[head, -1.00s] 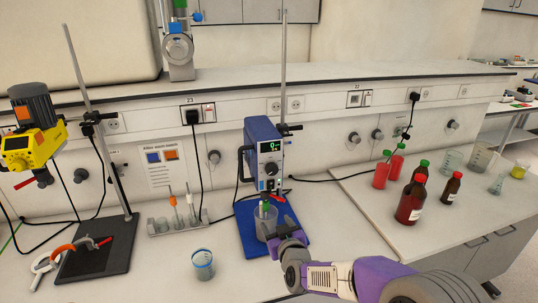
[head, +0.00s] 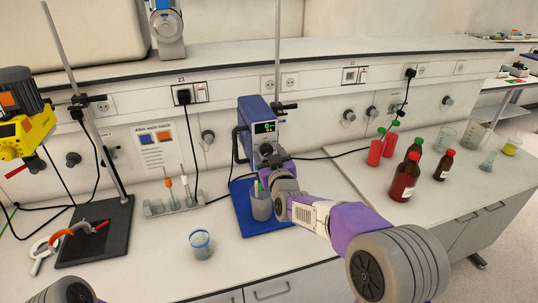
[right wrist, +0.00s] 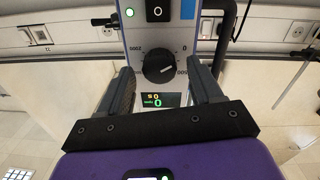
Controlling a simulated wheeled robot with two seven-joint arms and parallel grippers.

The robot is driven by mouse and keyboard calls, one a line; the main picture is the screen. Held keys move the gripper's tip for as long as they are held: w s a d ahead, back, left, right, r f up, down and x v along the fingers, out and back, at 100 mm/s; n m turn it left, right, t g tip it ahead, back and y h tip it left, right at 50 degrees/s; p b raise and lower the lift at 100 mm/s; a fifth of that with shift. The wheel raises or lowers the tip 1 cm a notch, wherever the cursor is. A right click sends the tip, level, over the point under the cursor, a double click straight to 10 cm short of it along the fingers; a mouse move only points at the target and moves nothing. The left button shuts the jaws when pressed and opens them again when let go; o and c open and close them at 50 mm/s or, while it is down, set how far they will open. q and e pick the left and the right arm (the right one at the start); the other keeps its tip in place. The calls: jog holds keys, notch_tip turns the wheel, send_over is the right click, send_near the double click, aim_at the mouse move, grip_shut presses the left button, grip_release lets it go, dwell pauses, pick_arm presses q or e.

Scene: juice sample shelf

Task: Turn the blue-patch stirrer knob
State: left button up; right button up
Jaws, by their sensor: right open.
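The blue stirrer (head: 252,118) hangs on a stand rod at the middle of the bench, with a lit display. In the right wrist view its round black knob (right wrist: 162,68) sits on the front panel between a number scale and the small display (right wrist: 153,99). A blue patch (right wrist: 187,10) shows at the panel's upper edge. My right gripper (head: 270,163) is open just in front of the stirrer. In the right wrist view its fingers (right wrist: 163,82) stand left and right of the knob, apart from it. My left gripper is out of view.
A beaker (head: 261,207) stands below the stirrer on a blue base plate (head: 248,225). A yellow stirrer (head: 22,130) is at the left. A notice (head: 153,155) hangs on the wall.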

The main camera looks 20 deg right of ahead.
jog(key=c, duration=1.1)
jog(key=shift+o, duration=0.2)
jog(key=shift+f+m+b, duration=0.15)
jog(key=shift+m+b, duration=1.15)
jog(key=shift+b, duration=0.25)
jog(key=m+b, duration=0.2)
jog(key=shift+d+m, duration=0.1)
jog(key=shift+m, duration=0.2)
jog(key=m+b, duration=0.2)
jog(key=m, duration=0.1)
jog(key=shift+b, duration=0.4)
jog(key=shift+m+b, duration=0.75)
jog(key=shift+m, duration=0.95)
